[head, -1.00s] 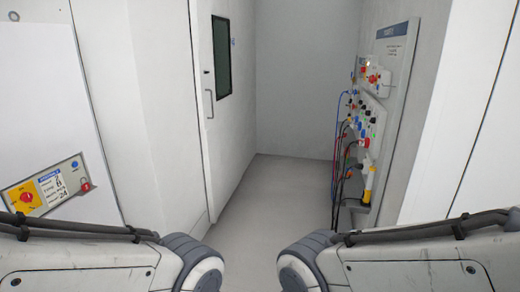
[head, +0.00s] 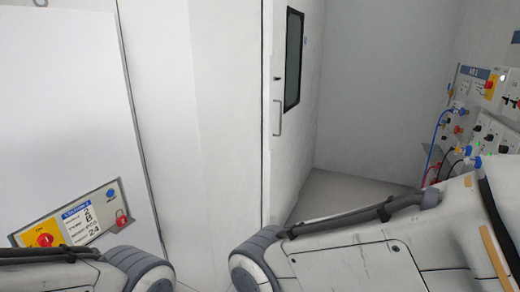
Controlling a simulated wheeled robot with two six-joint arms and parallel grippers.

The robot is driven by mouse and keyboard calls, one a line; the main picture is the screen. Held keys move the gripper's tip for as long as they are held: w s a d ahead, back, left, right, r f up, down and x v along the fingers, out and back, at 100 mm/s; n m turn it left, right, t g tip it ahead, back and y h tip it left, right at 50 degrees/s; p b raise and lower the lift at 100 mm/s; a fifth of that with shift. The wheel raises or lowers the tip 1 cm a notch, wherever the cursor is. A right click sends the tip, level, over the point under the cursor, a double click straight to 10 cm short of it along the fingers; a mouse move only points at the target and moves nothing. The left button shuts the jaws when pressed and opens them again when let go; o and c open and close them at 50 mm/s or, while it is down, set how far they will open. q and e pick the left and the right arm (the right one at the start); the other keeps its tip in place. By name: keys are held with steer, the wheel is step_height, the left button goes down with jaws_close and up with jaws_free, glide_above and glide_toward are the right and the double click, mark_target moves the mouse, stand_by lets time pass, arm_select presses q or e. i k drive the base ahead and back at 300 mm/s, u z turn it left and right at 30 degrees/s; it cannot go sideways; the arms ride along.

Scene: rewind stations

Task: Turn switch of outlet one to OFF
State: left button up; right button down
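A wall panel (head: 488,84) at the right edge carries sockets, dark knobs, small switches and a red knob on a yellow plate (head: 491,86). Blue, red and black cables hang from its lower part. The frame cuts this panel off on the right. Only my arm links show; both grippers are out of view.
A white door (head: 292,110) with a dark window (head: 293,60) and a handle stands in the middle. Grey floor (head: 340,192) is clear in front of the far wall. A large white board (head: 65,110) fills the left.

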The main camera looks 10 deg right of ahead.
mark_target(477, 128)
steer(key=z, duration=0.25)
steer(key=i, duration=1.4)
steer(key=z, duration=1.4)
steer(key=i, duration=0.75)
steer(key=z, duration=0.6)
